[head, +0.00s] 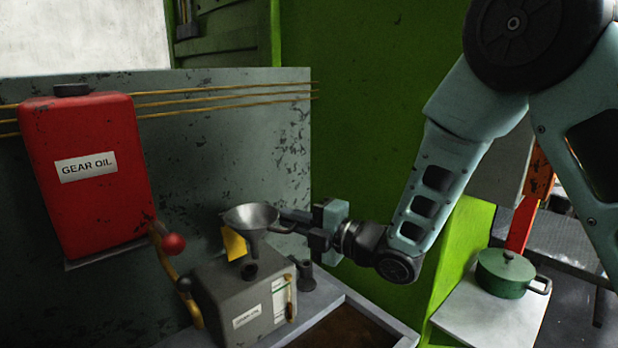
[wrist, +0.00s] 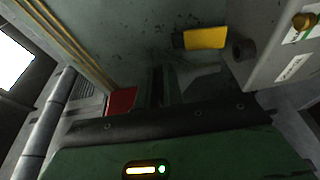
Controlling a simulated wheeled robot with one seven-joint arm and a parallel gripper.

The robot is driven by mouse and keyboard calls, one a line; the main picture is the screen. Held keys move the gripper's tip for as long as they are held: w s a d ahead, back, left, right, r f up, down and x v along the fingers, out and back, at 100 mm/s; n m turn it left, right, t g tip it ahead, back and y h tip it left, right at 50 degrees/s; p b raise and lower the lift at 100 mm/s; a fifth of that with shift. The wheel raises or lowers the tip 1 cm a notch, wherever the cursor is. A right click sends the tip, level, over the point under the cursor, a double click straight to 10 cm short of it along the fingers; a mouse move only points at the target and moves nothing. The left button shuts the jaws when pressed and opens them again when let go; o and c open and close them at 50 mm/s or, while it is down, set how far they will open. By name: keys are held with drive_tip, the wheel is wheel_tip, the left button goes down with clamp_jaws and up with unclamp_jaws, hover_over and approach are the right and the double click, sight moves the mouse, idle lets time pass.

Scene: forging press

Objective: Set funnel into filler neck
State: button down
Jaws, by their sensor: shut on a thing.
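The grey metal funnel (head: 252,217) is upright in the head view, with its wide mouth up and its spout down. My gripper (head: 291,222) is shut on the funnel at its right side and holds it from the right. The spout end is close above the dark filler neck (head: 250,269) on top of the grey oil box (head: 232,292). I cannot tell whether the spout touches the neck or is exactly centred. In the wrist view the grey box (wrist: 283,45) is at the upper right; I cannot make out the funnel there.
A yellow tag (head: 233,243) is behind the spout. A red gear oil tank (head: 88,175) hangs at left, with a red-knobbed lever (head: 173,243) near the box. A dark fitting (head: 305,275) stands right of the box. A green pot (head: 505,271) sits on a light surface at right.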

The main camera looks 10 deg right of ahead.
drive_tip(key=shift+s+a+f, duration=0.1)
drive_tip(key=shift+s+a, duration=0.05)
drive_tip(key=shift+s, duration=0.05)
drive_tip(key=f, duration=0.1)
drive_tip(key=w+a+f+b, duration=0.1)
drive_tip(key=w+f, duration=0.1)
drive_tip(key=shift+w+a, duration=0.2)
drive_tip(key=shift+a, duration=0.1)
drive_tip(key=shift+d+b, duration=0.1)
drive_tip(key=shift+b, duration=1)
idle(1.7)
drive_tip(key=shift+f+b, duration=2.35)
drive_tip(key=shift+b, duration=0.4)
idle(0.3)
drive_tip(key=c, duration=1.5)
unclamp_jaws()
drive_tip(key=shift+o, duration=0.2)
